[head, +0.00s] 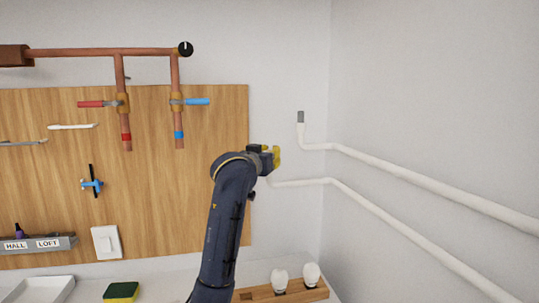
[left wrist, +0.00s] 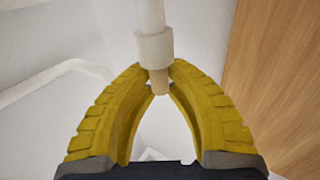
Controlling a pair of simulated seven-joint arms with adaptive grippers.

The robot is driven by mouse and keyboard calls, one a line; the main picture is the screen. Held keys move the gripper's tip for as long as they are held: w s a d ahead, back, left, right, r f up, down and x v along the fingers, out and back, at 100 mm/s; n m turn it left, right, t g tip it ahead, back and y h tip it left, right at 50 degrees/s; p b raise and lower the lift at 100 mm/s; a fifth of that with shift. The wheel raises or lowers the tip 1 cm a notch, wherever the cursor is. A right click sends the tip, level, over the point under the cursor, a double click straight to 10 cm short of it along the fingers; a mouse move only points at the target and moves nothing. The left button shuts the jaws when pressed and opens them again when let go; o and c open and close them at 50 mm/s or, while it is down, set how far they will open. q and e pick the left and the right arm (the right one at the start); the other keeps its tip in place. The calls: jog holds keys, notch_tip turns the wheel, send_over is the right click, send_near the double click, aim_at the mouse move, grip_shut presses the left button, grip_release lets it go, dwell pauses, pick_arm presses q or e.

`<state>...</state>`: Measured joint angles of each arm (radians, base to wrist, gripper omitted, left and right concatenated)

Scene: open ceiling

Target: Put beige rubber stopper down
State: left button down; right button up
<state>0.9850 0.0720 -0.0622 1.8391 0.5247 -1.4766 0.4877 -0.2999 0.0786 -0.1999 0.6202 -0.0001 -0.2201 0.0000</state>
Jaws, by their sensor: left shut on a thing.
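My left gripper (head: 275,158) is at the end of the lower white pipe (head: 305,183), in front of the wall right of the wooden board. In the left wrist view its yellow fingers (left wrist: 159,74) close at their tips on the beige rubber stopper (left wrist: 159,83). The stopper lies right at the white collar (left wrist: 154,48) on the pipe end, in line with it; I cannot tell how far it is inside. In the head view the stopper is hidden by the gripper. My right gripper is not in view.
The upper white pipe (head: 400,180) ends in a grey cap (head: 300,117). The wooden board (head: 210,125) carries copper pipes (head: 110,52) with red and blue valves. Below are a wooden rack (head: 260,295) with white bulbs, a sponge (head: 121,291) and a white tray (head: 40,288).

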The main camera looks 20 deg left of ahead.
pick_arm(q)
jog(key=shift+f, duration=0.1)
jog(key=c, duration=1.4)
grip_release()
jog(key=shift+s, duration=0.1)
jog(key=s, duration=1.1)
jog(key=shift+s+a, duration=0.4)
